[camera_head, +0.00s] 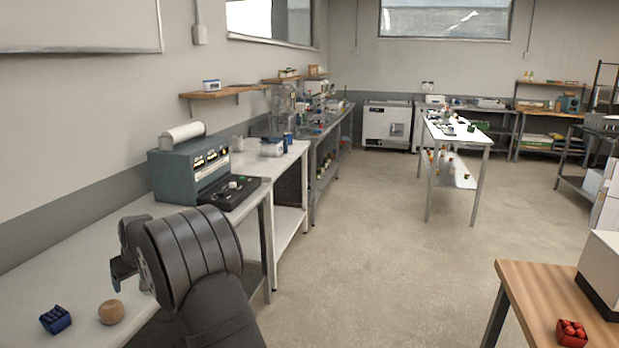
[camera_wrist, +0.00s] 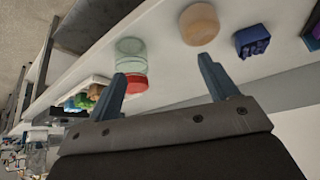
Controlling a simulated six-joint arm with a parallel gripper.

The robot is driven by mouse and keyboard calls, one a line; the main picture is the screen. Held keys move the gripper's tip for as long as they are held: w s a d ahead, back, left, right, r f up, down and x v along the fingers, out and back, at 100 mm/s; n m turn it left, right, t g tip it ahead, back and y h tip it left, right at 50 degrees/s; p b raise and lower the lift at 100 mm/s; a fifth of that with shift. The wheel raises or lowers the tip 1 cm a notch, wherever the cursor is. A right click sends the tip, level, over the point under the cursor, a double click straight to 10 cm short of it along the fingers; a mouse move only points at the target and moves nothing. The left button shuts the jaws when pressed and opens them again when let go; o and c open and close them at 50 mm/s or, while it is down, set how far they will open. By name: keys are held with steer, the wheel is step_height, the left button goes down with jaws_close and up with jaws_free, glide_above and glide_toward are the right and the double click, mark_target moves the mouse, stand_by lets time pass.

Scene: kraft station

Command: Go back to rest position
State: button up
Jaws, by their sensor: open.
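My gripper (camera_wrist: 160,82) is open in the wrist view, with two blue-grey fingers spread apart and nothing held between them. In the head view my dark arm end is over the white bench (camera_head: 60,255) at the left, and it hides part of that bench. A round tan wooden object (camera_head: 111,312) sits on the bench, left of and below my arm end. It also shows in the wrist view (camera_wrist: 199,24), beyond the right fingertip. A small blue block-like item (camera_head: 55,320) lies beside it, and it shows in the wrist view too (camera_wrist: 252,41).
In the wrist view a greenish clear jar (camera_wrist: 131,55) with a red part (camera_wrist: 137,84) is near the left finger. A grey machine (camera_head: 190,170) with a dark control panel stands on the bench behind my arm. A wooden table (camera_head: 535,290) is at right. Open floor lies between.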

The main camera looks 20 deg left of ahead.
steer(key=w+d+r+m+t+h, duration=0.1)
steer(key=w+d+m, duration=0.3)
steer(key=w+d, duration=1.25)
steer(key=w+d+r+m+t+h, duration=0.1)
steer(key=w+d+m+t, duration=0.15)
steer(key=w+d, duration=1.45)
steer(key=w+d+m+h, duration=0.1)
steer(key=d+m, duration=0.2)
steer(key=d, duration=1.5)
steer(key=shift+w+d+r, duration=0.25)
steer(key=shift+w+d, duration=0.05)
steer(key=shift+w, duration=0.05)
